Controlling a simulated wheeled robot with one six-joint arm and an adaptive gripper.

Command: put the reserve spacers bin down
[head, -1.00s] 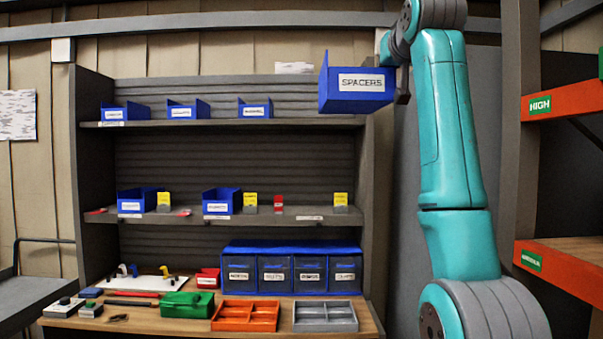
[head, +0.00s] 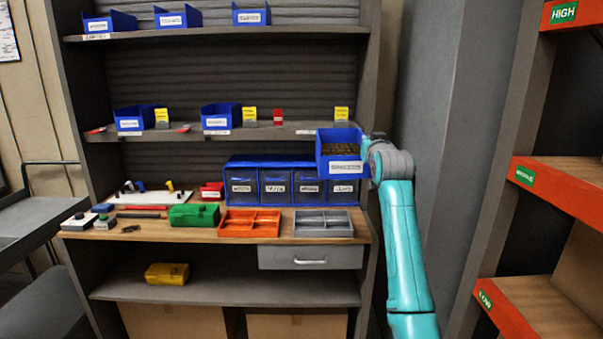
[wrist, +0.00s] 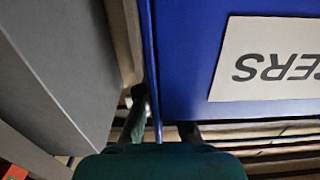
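The blue reserve spacers bin (head: 322,160) is held in the air in the head view, with its open top showing small brown contents and a white label on its front. It appears in front of the right end of the middle shelf and the drawer block. My gripper (head: 368,147) is at the bin's right side. In the wrist view the bin (wrist: 185,60) fills the upper right, its label upside down and partly cut off, ending in "CERS". My gripper's fingers (wrist: 161,118) lie on either side of the bin's thin wall, shut on it.
The middle shelf (head: 270,132) carries two blue bins and yellow and red cards, with a gap before its right-hand card. The top shelf (head: 215,31) holds blue bins. A grey divided tray (head: 323,222) and an orange one (head: 250,222) lie on the bench. Orange-edged shelves (head: 545,185) stand at right.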

